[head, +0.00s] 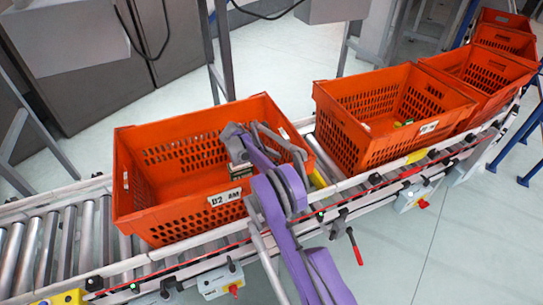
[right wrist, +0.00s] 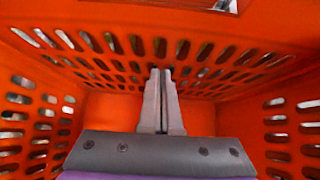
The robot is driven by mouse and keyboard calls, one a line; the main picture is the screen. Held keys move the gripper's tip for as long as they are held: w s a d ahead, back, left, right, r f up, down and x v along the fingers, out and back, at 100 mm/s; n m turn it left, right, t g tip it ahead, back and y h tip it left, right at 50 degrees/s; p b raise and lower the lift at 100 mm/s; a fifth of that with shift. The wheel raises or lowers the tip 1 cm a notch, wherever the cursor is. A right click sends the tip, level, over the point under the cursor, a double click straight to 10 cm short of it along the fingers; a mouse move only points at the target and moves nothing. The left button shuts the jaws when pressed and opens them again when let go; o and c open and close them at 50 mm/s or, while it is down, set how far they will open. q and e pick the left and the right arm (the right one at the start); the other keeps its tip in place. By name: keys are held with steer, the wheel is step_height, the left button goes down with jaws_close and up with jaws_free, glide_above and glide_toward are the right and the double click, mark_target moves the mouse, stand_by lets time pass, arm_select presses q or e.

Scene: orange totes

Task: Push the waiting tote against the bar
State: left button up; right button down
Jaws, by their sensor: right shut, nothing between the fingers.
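An orange tote (head: 190,151) with a label reading "D2 8M" stands on the roller conveyor at the left, slightly turned. My right gripper (head: 238,170) reaches over its near right side and down into it. In the right wrist view the shut, empty fingers (right wrist: 161,73) point at a slotted orange wall (right wrist: 215,60) of the tote; I cannot tell if they touch it. A second orange tote (head: 345,135) stands to the right with a gap between. A yellow piece (head: 318,179) shows in that gap; I cannot tell if it is the bar. My left gripper is not in view.
More orange totes (head: 480,72) follow up the conveyor to the right. Bare rollers (head: 75,237) lie left of the labelled tote. A lever with a red handle (head: 354,246) and control boxes line the near rail (head: 280,237). Grey cabinets (head: 66,45) stand behind.

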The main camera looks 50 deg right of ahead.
mark_target(283, 140)
steer(key=s+d, duration=0.6)
steer(key=d, duration=0.6)
steer(key=shift+s+d+b, duration=0.2)
steer(key=shift+s+b, duration=0.15)
steer(key=shift+b, duration=0.1)
steer(key=shift+a, duration=0.1)
steer(key=v, duration=0.4)
steer(key=a+f+p+v, duration=0.1)
steer(key=v, duration=0.3)
steer(key=w+f+v, duration=0.1)
steer(key=v, duration=0.3)
steer(key=shift+w+a+r, duration=0.1)
steer(key=shift+a+r, duration=0.2)
steer(key=shift+a, duration=0.25)
